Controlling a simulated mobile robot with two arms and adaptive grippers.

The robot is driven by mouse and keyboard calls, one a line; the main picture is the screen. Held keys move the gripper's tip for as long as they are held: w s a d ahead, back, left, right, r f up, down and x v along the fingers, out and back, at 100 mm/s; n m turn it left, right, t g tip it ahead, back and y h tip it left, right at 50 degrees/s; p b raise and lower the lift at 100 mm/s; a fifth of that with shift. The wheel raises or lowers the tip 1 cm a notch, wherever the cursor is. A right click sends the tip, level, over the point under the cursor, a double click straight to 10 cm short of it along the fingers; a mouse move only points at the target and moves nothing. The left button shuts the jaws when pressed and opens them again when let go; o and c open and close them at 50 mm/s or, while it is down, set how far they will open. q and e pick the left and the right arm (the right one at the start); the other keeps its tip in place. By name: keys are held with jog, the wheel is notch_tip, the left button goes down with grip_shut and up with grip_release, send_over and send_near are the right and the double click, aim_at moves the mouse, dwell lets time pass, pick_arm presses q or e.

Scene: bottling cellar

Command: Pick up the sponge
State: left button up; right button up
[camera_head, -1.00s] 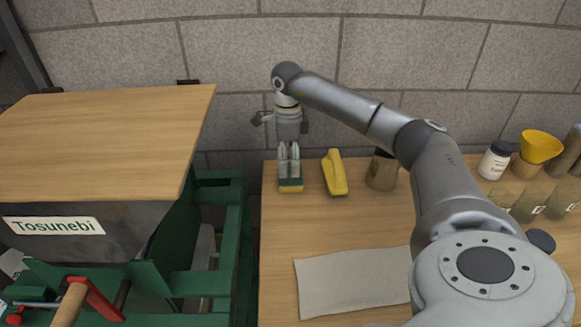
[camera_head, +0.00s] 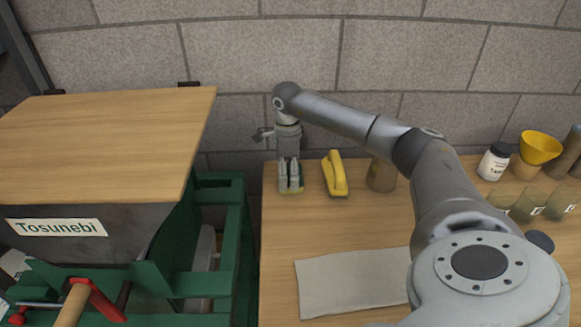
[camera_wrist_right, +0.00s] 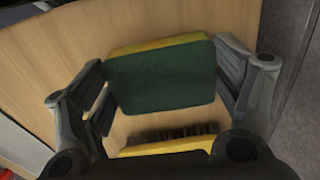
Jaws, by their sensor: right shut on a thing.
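The sponge (camera_wrist_right: 162,78), yellow with a dark green face, is between the fingers of my right gripper in the right wrist view. In the head view the right gripper (camera_head: 290,178) points down at the back left of the wooden table, with the sponge (camera_head: 300,188) showing at its fingertips. The gripper is shut on the sponge, which is on or just above the table; I cannot tell which. The fingers hide part of it in the head view. My left gripper is not in view.
A yellow-handled brush (camera_head: 336,175) stands close to the right of the gripper. A brown container (camera_head: 382,174), a white jar (camera_head: 494,162) and a yellow funnel (camera_head: 540,147) are further right. A grey cloth (camera_head: 350,283) lies in front. A green-framed machine (camera_head: 235,240) is left of the table.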

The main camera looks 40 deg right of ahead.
jog(key=shift+r, duration=0.1)
jog(key=shift+r+p, duration=0.7)
notch_tip(320, 180, up, 2)
jog(key=shift+r+p, duration=0.1)
jog(key=shift+p, duration=0.8)
jog(key=s+a+r+p, duration=0.7)
jog(key=s+r+p, duration=0.1)
jog(key=s, duration=0.4)
jog(key=shift+r, duration=0.65)
jog(key=shift+o, duration=0.2)
jog(key=shift+a, duration=0.1)
